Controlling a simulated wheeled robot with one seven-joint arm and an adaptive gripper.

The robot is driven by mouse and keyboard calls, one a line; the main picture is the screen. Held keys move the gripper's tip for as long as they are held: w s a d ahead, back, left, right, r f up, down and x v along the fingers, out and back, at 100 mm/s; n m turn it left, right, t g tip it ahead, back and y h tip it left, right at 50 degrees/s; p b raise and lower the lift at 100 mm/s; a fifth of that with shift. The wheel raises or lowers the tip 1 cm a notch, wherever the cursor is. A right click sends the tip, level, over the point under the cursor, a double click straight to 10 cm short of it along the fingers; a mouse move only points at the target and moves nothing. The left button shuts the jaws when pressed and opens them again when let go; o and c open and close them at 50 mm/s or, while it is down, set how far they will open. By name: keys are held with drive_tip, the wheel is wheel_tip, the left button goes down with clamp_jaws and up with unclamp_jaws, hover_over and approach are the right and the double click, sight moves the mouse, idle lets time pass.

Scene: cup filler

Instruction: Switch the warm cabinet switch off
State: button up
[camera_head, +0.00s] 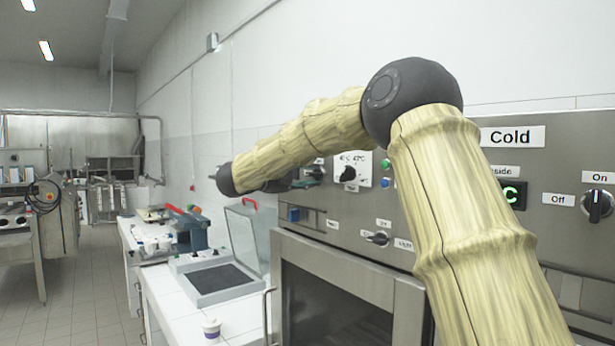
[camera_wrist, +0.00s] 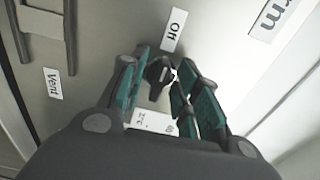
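The warm cabinet switch (camera_wrist: 158,72) is a small dark knob on the grey metal panel in the wrist view. An "Off" label (camera_wrist: 173,30) sits just above it there. A cut-off label ending in "rm" (camera_wrist: 272,18) is at the upper right. My gripper (camera_wrist: 157,68) has its two green-and-black fingers apart, one on each side of the knob. No firm contact with the knob can be made out. In the head view my gripper (camera_head: 297,184) is small, close to the panel and partly hidden by my arm. Which way the knob points is unclear.
The cold cabinet switch (camera_head: 597,205) with "On" and "Off" labels is at the right. A thermostat knob (camera_head: 348,173) and a lower knob (camera_head: 377,238) are on the same panel. A "Vent" label (camera_wrist: 52,83) is left of my gripper. A white counter (camera_head: 240,316) stands at left.

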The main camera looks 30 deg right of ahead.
drive_tip(key=shift+a, duration=0.1)
drive_tip(key=a, duration=1.1)
drive_tip(key=shift+s+a, duration=0.35)
drive_tip(key=shift+s, duration=0.1)
